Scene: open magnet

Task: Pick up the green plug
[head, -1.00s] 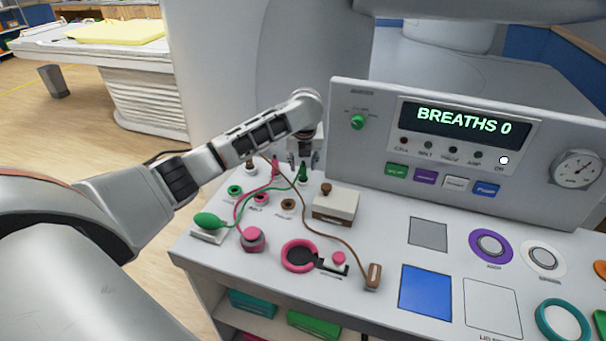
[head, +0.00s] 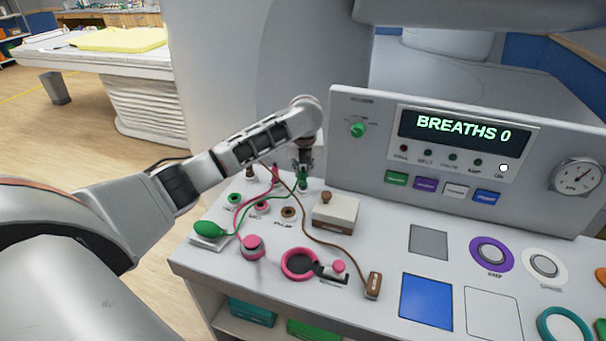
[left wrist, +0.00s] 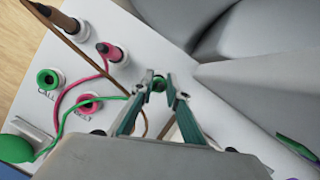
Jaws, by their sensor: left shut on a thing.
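The green plug (head: 304,176) stands near the back of the white console, below my left gripper (head: 304,165). The left wrist view shows the top of the plug (left wrist: 158,84) between the two fingertips of my left gripper (left wrist: 160,88), which is shut on it. A green cord runs from the plug to the green bulb (head: 210,229) at the console's left edge. The fingers hide part of the plug, and I cannot tell whether its lower end still sits in its holder. My right gripper is in neither view.
A pink plug (left wrist: 110,52) and a brown plug (left wrist: 62,20) stand beside it. Green, pink and brown ringed sockets lie in front, the green socket (head: 234,198) leftmost. A brown cord crosses near the gripper. The upright display panel (head: 350,170) is close on the right.

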